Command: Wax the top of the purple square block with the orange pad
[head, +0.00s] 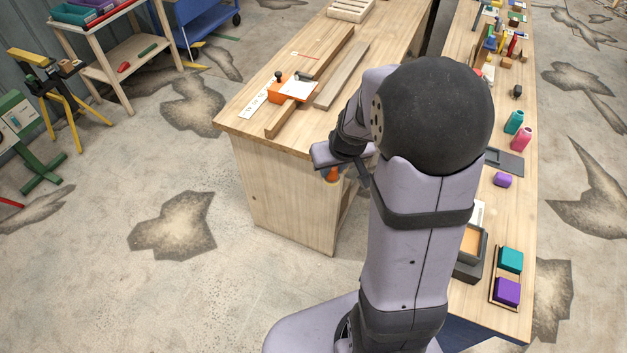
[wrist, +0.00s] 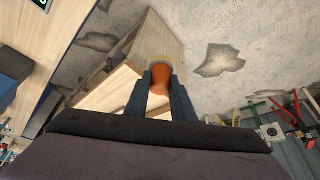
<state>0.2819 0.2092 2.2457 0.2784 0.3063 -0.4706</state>
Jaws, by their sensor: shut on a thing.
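My gripper (wrist: 162,88) is shut on the orange pad (wrist: 160,75), which shows between the two dark fingers in the wrist view. In the head view the orange pad (head: 332,175) hangs below my gripper (head: 340,168), in the air by the near end of the left workbench. The purple square block (head: 507,292) lies at the near end of the right-hand table, on a shallow wooden tray (head: 491,290) beside a teal block (head: 512,259). My gripper is well away from it, to the upper left. The purple block's top is uncovered.
A dark open box (head: 466,270) with an orange-tan inside sits left of the blocks, partly hidden by my arm. A smaller purple piece (head: 503,180) and pink and teal bottles (head: 521,138) stand farther up that table. The left workbench (head: 268,178) holds wooden strips.

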